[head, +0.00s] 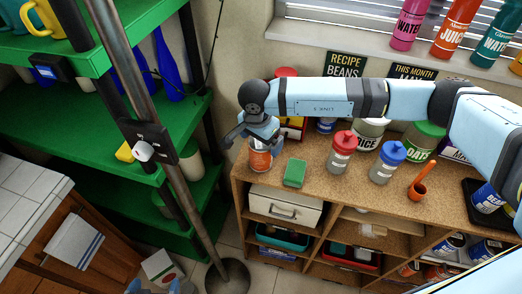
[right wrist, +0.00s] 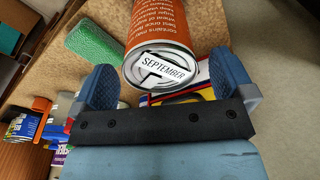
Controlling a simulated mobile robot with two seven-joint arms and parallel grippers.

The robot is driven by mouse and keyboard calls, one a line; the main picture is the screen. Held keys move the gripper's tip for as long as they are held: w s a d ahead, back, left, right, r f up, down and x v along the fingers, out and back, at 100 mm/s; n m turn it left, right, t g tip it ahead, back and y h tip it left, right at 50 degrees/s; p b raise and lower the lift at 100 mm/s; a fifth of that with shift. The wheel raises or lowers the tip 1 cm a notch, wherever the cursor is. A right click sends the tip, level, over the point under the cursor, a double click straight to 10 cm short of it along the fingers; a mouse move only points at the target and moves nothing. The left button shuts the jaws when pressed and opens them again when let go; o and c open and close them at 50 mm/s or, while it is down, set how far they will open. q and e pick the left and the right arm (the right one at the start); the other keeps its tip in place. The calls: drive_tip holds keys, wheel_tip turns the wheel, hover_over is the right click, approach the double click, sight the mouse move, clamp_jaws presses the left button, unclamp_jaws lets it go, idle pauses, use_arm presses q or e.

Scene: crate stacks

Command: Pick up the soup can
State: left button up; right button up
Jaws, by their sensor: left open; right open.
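An orange can (head: 260,160) with a silver end stands on the left end of the wooden shelf top; its name cannot be read. In the right wrist view the can (right wrist: 165,28) shows orange sides and an end marked SEPTEMBER. My right gripper (head: 255,136) is over the can, partly hiding its top. Its fingers (right wrist: 164,82) are apart on either side of the can's near end, with a gap showing, not closed on it. My left gripper (head: 154,287) is open and empty at the bottom edge, low over the floor, mostly cut off.
A green sponge (head: 295,173) lies just right of the can. A green shelf rack (head: 130,190) and grey pole (head: 170,150) are on the left.

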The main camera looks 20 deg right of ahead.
wheel_tip(320, 180, down, 4)
drive_tip(key=shift+w+d+r+p, duration=0.1)
drive_tip(key=shift+d+r+p, duration=0.05)
drive_tip(key=shift+p, duration=0.2)
drive_tip(key=c, duration=1.2)
drive_tip(key=shift+r, duration=0.1)
drive_tip(key=shift+c, duration=0.2)
wheel_tip(320, 180, up, 20)
drive_tip(key=b, duration=0.3)
drive_tip(key=s+d+n+y+p, duration=0.1)
drive_tip(key=s+d+n+p, duration=0.2)
drive_tip(key=d+n+p, duration=0.3)
drive_tip(key=d+n, duration=0.1)
drive_tip(key=n, duration=0.4)
drive_tip(key=shift+s+d+r+t+p, duration=0.2)
drive_tip(key=shift+s+d+t+p, duration=0.1)
drive_tip(key=shift+s+p, duration=0.1)
